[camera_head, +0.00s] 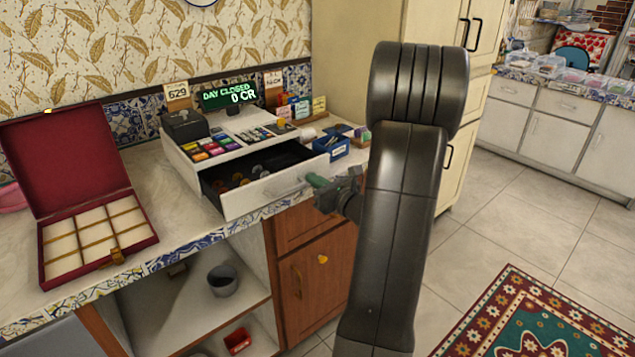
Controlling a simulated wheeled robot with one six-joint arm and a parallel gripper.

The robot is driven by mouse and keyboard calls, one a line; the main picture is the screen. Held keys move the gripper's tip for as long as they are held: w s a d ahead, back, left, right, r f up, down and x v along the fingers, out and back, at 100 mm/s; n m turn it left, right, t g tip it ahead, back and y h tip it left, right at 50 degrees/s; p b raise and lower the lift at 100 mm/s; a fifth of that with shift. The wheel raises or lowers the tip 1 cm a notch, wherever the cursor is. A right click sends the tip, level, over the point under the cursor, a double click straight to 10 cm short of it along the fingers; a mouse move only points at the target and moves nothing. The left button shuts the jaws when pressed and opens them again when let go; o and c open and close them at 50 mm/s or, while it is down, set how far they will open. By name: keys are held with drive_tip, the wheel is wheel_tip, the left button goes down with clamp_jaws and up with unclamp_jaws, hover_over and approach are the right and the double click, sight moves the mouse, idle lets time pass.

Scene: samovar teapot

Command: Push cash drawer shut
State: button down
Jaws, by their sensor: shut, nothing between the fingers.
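The cash register (213,145) stands on the counter, with a lit green display (229,95) reading "DAY CLOSED 0 CR". Its cash drawer (270,192) is pulled out toward the counter's front edge, and its dark inside with coins shows. The white drawer front has a handle on its right part. My gripper (314,181) is just right of the drawer front, close to the handle end. Its fingers are shut with nothing between them. I cannot tell whether the green fingertips touch the drawer front. My arm hides what lies behind it.
An open red compartment box (97,238) stands on the counter at the left. A blue holder (333,147) and small cards stand right of the register. Below are a wooden cupboard door (302,288) and an open shelf with a grey pot (223,280). Tiled floor lies right.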

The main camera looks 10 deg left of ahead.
drive_tip(key=b+x, duration=0.1)
drive_tip(key=x, duration=0.8)
drive_tip(key=shift+w, duration=0.15)
